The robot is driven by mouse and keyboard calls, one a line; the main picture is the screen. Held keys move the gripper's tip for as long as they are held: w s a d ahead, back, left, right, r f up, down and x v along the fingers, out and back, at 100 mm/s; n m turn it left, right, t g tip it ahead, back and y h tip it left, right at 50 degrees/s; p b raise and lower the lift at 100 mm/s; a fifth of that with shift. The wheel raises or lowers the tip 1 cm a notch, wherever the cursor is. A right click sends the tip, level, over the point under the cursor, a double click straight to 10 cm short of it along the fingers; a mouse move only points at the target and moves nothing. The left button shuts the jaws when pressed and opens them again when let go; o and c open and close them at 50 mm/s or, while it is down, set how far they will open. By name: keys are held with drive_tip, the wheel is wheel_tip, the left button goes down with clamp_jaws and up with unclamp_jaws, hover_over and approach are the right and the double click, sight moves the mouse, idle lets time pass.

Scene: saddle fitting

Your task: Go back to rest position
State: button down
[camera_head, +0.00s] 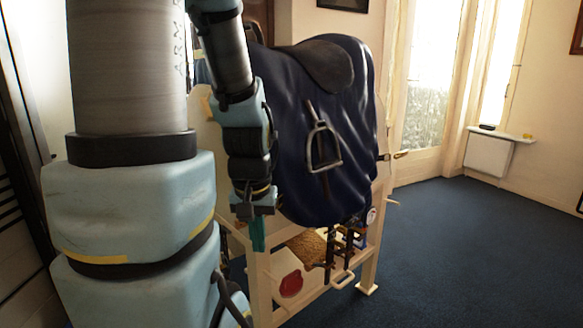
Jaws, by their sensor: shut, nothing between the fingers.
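My gripper (258,235) hangs from my arm at the left middle of the view, with its narrow greenish fingertips pointing down. It is shut and empty. It is in front of the left edge of a dark blue saddle cover (300,150). A dark saddle seat (325,62) sits on top of the wooden stand (262,290). A metal stirrup (323,147) hangs flat against the blue side, to the right of my gripper. My arm hides the left part of the saddle and stand.
The stand's lower shelf holds a white item with a red patch (291,284), a brown woven item (308,246) and dark hanging straps (345,243). The blue carpet (460,250) is clear on the right. A white wall cabinet (488,155) and a bright glazed door (430,90) are behind.

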wheel_tip(320, 180, up, 13)
drive_tip(key=p, duration=1.1)
drive_tip(key=shift+f, duration=0.15)
idle(0.7)
